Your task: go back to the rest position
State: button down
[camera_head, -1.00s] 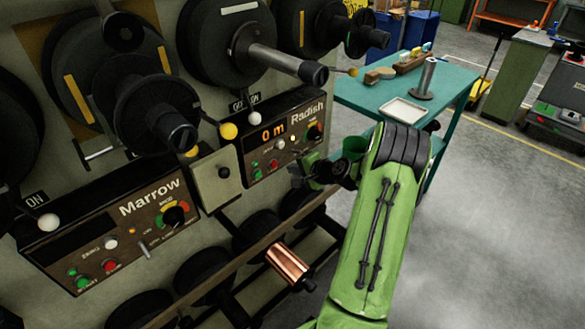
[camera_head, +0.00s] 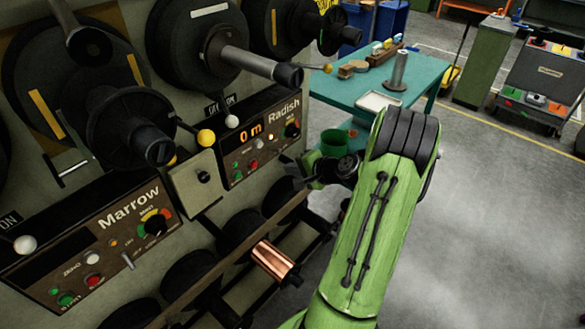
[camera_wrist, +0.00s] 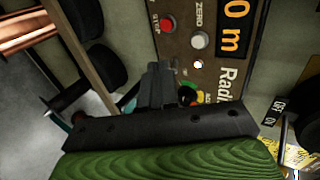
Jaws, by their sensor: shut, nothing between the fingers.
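My gripper (camera_head: 300,176) is at the end of my green arm, in front of the machine and just below the Radish panel (camera_head: 268,132). In the wrist view my gripper (camera_wrist: 158,72) is shut and empty, its fingers pointing at the Radish panel (camera_wrist: 205,50) with its red and white buttons and display. In the head view the display reads 0 m. I cannot tell how close the fingertips are to the panel.
The Marrow panel (camera_head: 105,240) is at lower left, with large black spools above. A copper spool (camera_head: 270,260) sits on the lower rack. A teal table (camera_head: 350,88) with a white tray (camera_head: 379,101) stands behind. Grey floor (camera_head: 490,220) at right is clear.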

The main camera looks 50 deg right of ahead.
dwell(0.3)
jog(key=a+r+n+g+y, duration=0.1)
jog(key=a+r+n+g, duration=0.3)
jog(key=a, duration=0.7)
jog(key=a+r+n+g, duration=0.1)
jog(key=a+r+n, duration=0.5)
jog(key=a, duration=0.4)
jog(key=s+a+r+n+g+h+p, duration=0.1)
jog(key=s+a+r+n, duration=0.3)
jog(key=s, duration=0.6)
jog(key=s+a+r+n, duration=0.1)
jog(key=s+a+n, duration=0.4)
jog(key=s, duration=0.4)
notch_tip(320, 180, up, 7)
jog(key=a+m+p, duration=0.1)
jog(key=p, duration=0.5)
jog(key=shift+p, duration=0.35)
